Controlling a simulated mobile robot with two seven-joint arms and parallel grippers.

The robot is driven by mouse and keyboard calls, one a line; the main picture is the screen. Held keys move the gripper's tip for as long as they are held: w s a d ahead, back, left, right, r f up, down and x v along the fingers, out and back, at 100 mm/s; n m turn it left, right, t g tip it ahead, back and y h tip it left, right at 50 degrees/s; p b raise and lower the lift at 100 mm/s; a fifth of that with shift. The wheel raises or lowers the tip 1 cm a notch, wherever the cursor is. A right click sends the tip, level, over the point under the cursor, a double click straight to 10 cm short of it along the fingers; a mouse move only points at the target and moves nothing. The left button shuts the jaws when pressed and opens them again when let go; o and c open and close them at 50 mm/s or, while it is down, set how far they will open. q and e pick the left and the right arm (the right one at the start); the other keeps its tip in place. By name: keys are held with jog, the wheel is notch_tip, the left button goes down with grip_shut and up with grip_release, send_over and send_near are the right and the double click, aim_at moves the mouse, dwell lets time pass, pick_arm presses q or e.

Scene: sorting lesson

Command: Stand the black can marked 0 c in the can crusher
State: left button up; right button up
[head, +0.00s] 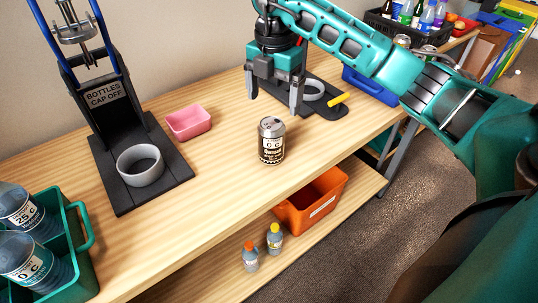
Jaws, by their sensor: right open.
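The black can marked 0 c (271,142) stands upright on the wooden table, near its front edge. My right gripper (272,105) is open and empty, behind and above the can, with its fingers pointing down and apart from it. Behind the gripper is a dark device that looks like the can crusher (327,108), with a grey ring (313,90) on its base and a yellow handle (338,99). My gripper and arm hide its upper part. My left gripper is out of view.
A bottle press (107,125) labelled "BOTTLES CAP OFF" stands at the left, beside a pink tray (189,123). A green crate (83,226) holds large bottles at lower left. An orange bin (322,198) and two small bottles are on the lower shelf. The table around the can is clear.

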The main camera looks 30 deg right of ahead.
aim_at(272, 137)
notch_tip(272, 137, down, 13)
jog(key=shift+w+r, duration=0.15)
jog(key=shift+r, duration=0.15)
jog(key=c, duration=1.1)
